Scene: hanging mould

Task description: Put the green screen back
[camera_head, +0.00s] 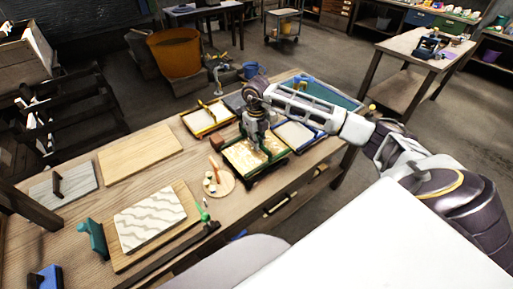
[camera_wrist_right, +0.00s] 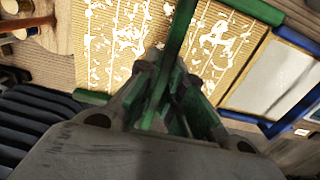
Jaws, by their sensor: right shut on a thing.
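The green screen (camera_head: 246,159) is a green-edged frame with a yellowish, white-patched mesh, at the right part of the workbench in the head view. My right gripper (camera_head: 256,142) is above it, shut on its green handle bar. In the right wrist view the gripper (camera_wrist_right: 165,95) is closed around the green bar, with the screen's patchy mesh (camera_wrist_right: 110,40) beyond. I cannot tell whether the screen touches the bench. My left gripper is not in view.
A blue-framed screen (camera_head: 297,134) lies right beside the green one, and a yellow-framed screen (camera_head: 207,118) lies behind left. A round wooden disc (camera_head: 218,184) with small pots is close on the left. A patterned sheet on a board (camera_head: 150,220) lies front left. A plain board (camera_head: 140,152) lies farther back.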

